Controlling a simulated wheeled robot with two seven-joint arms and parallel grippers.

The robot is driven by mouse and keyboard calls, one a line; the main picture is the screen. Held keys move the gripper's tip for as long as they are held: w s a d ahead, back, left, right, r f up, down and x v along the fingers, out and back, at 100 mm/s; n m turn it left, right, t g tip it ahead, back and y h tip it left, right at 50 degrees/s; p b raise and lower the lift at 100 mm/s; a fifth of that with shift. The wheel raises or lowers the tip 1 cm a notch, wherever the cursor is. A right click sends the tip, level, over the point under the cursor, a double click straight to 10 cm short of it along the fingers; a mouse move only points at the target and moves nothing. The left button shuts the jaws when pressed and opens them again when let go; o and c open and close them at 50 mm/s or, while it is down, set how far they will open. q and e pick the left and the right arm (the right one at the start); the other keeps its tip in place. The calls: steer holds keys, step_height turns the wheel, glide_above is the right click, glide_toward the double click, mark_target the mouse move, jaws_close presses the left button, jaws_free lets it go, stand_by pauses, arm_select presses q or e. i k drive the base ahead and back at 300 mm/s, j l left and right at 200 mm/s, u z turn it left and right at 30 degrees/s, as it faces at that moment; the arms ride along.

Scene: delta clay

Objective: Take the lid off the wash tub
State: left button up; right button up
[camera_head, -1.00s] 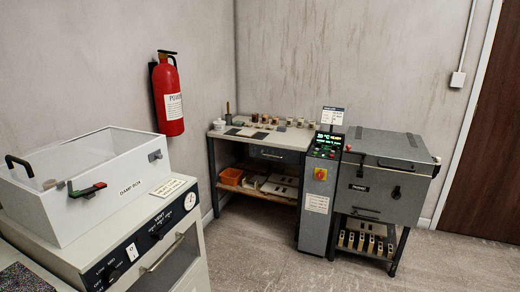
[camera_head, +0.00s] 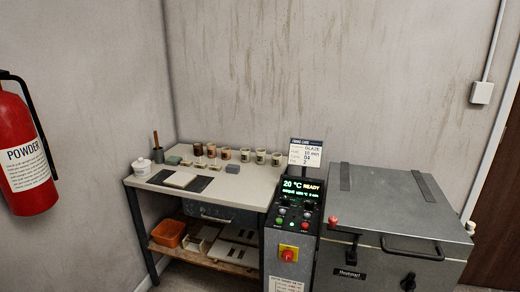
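A small white lidded pot (camera_head: 142,168), which may be the wash tub, stands at the left front corner of the work table (camera_head: 245,188). Its lid (camera_head: 141,160) appears to be on, with a small knob on top. It is small in the picture, so detail is limited. Neither of my grippers is in view.
Behind the pot stands a brush-like tool (camera_head: 156,148). Dark mats with a pale tile (camera_head: 180,180), a grey block (camera_head: 233,168) and several small cups lie to its right. A control post (camera_head: 295,230) and kiln (camera_head: 395,215) stand right of the table. A fire extinguisher (camera_head: 22,150) hangs at left.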

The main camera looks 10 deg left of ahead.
mark_target(141, 164)
steer(key=i+j+u, duration=0.15)
steer(key=i+u, duration=0.35)
steer(key=i, duration=0.15)
steer(key=i+l+u, duration=0.15)
steer(key=i+u, duration=0.35)
steer(key=i, duration=0.2)
